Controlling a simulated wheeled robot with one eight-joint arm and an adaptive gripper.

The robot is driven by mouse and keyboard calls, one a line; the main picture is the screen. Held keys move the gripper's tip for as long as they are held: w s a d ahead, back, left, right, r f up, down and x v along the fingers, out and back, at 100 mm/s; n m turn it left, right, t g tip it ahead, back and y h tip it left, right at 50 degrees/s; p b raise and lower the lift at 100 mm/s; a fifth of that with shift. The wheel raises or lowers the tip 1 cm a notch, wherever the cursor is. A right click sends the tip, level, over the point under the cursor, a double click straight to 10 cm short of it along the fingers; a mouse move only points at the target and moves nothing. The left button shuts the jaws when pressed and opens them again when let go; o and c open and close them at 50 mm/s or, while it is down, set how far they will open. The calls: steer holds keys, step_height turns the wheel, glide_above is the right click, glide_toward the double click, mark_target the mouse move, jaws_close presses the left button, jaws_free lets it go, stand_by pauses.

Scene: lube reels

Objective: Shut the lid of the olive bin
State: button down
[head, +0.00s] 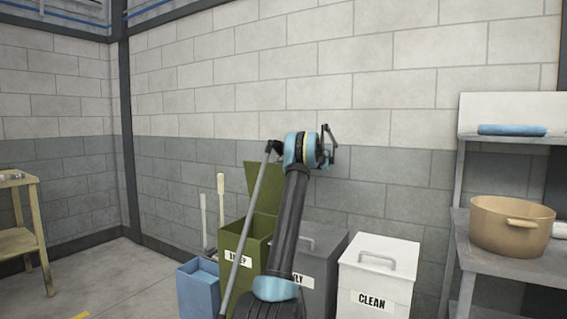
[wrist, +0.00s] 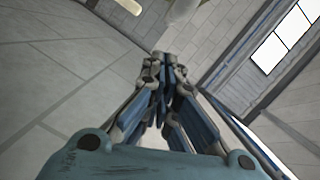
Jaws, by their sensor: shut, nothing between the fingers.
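The olive bin (head: 236,262) stands on the floor near the wall, with a white label on its front that is partly hidden. Its olive lid (head: 262,187) is open, standing up at the back of the bin. My arm crosses in front of the bin's right side and hides part of it. My gripper (head: 329,147) is up and to the right of the lid, apart from it, in front of the wall. In the wrist view my gripper (wrist: 165,58) is shut with nothing between its fingers; neither bin nor lid can be made out there.
A grey bin (head: 322,247) and a white bin marked CLEAN (head: 378,272), both with closed handled lids, stand to the right. A blue container (head: 198,290) is at the left. A shelf (head: 505,240) with a tan pot (head: 505,228) is at far right.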

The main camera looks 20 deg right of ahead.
steer(key=shift+s+a+f, duration=0.25)
steer(key=shift+s+a, duration=0.1)
steer(key=shift+a, duration=0.15)
steer(key=shift+s+a+f, duration=0.25)
steer(key=shift+s+a, duration=0.05)
steer(key=shift+a, duration=0.15)
